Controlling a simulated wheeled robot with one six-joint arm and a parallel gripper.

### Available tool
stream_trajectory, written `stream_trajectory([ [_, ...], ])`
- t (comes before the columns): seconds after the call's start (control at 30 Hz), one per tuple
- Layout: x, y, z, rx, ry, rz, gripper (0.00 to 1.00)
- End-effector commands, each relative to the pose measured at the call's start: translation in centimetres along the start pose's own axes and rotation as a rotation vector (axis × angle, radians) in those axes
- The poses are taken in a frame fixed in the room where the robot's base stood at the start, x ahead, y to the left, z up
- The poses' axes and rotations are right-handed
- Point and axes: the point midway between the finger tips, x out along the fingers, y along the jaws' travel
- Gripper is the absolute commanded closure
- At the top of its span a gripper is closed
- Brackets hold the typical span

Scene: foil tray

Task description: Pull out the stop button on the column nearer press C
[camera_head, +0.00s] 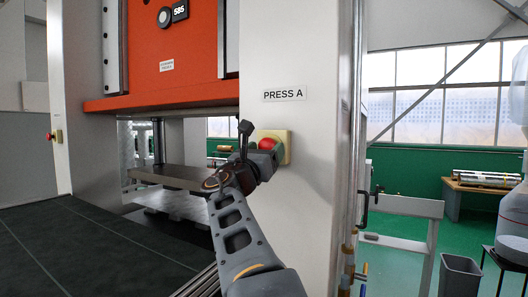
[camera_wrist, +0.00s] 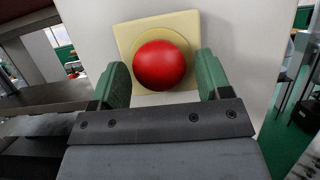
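In the wrist view the red button (camera_wrist: 160,65) is centred ahead, between the two green fingers. My gripper (camera_wrist: 161,78) is open, with one finger to each side of the button and clear space beside it. In the head view my gripper (camera_head: 270,150) covers part of the button. Whether the fingers reach past its front face I cannot tell. No label for press C shows.
Another red stop button (camera_head: 51,136) is on the left column (camera_head: 70,100). The orange press (camera_head: 160,60) stands between the columns, above a dark bed plate (camera_head: 180,176). Pipes and a rail with a handle (camera_head: 372,197) stand right of the near column. A grey bin (camera_head: 460,276) stands further right.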

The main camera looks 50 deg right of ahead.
Motion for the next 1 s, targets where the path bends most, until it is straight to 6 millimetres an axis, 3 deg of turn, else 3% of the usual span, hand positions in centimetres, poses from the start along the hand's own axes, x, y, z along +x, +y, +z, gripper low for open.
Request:
stream_trajectory([
  [0.07,0.0,0.0,0.0,0.000,0.000,0.000,0.37],
  [0.6,0.0,0.0,0.0,0.000,0.000,-0.001,0.88],
  [0.8,-1.3,0.1,0.3,0.002,0.001,0.001,0.88],
  [1.0,-1.2,0.0,0.4,-0.001,0.003,-0.001,0.88],
])
